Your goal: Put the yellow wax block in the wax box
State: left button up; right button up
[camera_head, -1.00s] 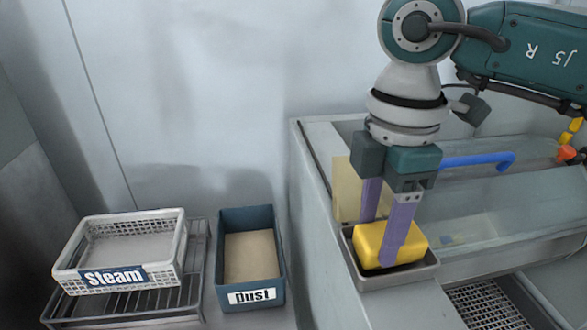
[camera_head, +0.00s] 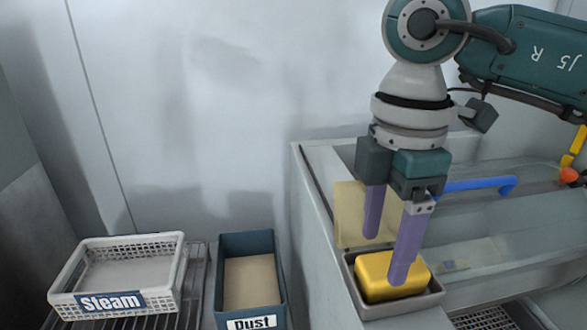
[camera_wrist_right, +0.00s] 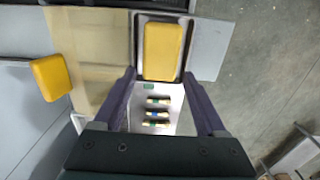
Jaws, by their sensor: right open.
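The yellow wax block (camera_head: 378,280) sits inside a small grey open box (camera_head: 430,303) on the ledge of the machine at the right. No label shows on this box; I take it for the wax box. My right gripper (camera_head: 386,258) is open, its purple fingers pointing down over the block. The near fingertip overlaps the block in the head view. In the right wrist view the block (camera_wrist_right: 163,50) lies in the box ahead of the fingers (camera_wrist_right: 163,95), with nothing held between them. My left gripper is not in view.
A white basket labelled Steam (camera_head: 175,262) stands on a wire rack at the left. A blue bin labelled Dust (camera_head: 222,275) is beside it. A yellowish translucent panel (camera_head: 350,215) stands behind the box. Another yellow shape (camera_wrist_right: 50,77) shows in the wrist view, possibly a reflection.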

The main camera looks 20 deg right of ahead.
aim_at(378, 266)
notch_tip(378, 266, up, 9)
jog(key=b, duration=0.1)
jog(key=shift+r, duration=0.2)
jog(key=shift+c, duration=0.2)
dwell(0.8)
